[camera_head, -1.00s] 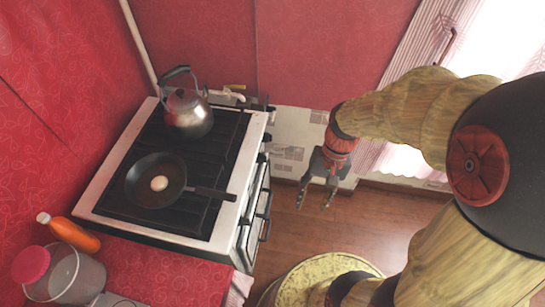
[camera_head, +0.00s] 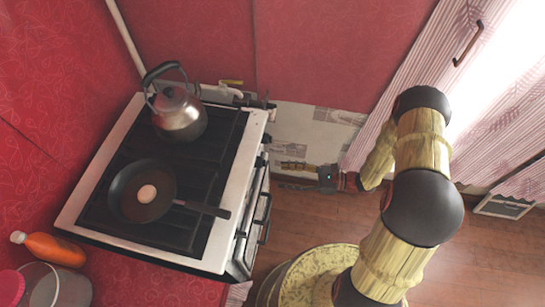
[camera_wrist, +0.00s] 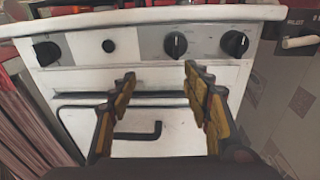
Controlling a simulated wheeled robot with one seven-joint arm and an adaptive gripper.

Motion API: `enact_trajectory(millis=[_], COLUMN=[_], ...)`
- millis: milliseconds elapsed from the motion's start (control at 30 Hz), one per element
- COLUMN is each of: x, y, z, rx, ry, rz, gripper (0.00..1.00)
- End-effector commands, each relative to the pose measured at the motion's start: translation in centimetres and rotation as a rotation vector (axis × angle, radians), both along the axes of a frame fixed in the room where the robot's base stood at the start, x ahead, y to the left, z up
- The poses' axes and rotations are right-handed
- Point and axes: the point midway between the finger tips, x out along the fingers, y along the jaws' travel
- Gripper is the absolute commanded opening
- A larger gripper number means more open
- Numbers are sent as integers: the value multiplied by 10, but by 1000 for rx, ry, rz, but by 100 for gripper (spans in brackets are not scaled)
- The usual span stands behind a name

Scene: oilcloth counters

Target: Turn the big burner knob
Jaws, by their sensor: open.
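Black round knobs show along the white front panel of the stove (camera_head: 75,205) in the wrist view: one at the left (camera_wrist: 47,53), one right of centre (camera_wrist: 175,44) and one at the right (camera_wrist: 234,42). I cannot tell which is the big burner knob. My gripper (camera_wrist: 159,75) is open and empty, its fingers facing the panel. The right-of-centre knob appears above and between the fingertips, apart from them. In the head view my gripper (camera_head: 298,187) points left toward the stove's front.
The oven door has a dark handle (camera_wrist: 138,132). An orange bottle (camera_head: 55,249) lies on the red counter. Open floor lies right of the stove.

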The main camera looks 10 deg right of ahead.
Motion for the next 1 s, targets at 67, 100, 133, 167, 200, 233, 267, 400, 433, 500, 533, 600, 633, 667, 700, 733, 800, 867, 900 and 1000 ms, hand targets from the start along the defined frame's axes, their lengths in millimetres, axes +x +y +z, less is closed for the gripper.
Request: enact_trajectory(millis=[67, 100, 133, 167, 200, 233, 267, 400, 433, 500, 533, 600, 633, 667, 700, 733, 800, 867, 900, 1000], x=[16, 20, 21, 22, 22, 23, 24, 30, 32, 35, 37, 40, 41, 42, 44, 45, 46, 47, 47, 47], y=[-6, -6, -6, -5, -2, 1, 3, 23, 27, 37, 41, 50, 53, 56, 59, 61, 64, 66, 67, 67], z=[9, 14, 16, 18, 19, 19, 19, 18, 18, 18, 18, 18, 18, 18, 18, 18, 19, 19, 19, 19], rx=[26, 42, 50, 56, 61, 62, 62, 59, 59, 59, 58, 58, 58, 58, 58, 58, 58, 58, 58, 58], ry=[-20, -24, -25, -27, -29, -30, -30, -30, -30, -30, -29, -30, -30, -31, -31, -30, -30, -30, -30, -30], rz=[-46, -60, -66, -66, -64, -62, -61, -59, -58, -58, -58, -59, -59, -59, -60, -60, -61, -61, -62, -62], gripper=[49, 49, 49, 49, 49, 49, 49, 49, 49, 49, 49, 49, 49, 49, 49, 49, 49, 49, 49, 49])
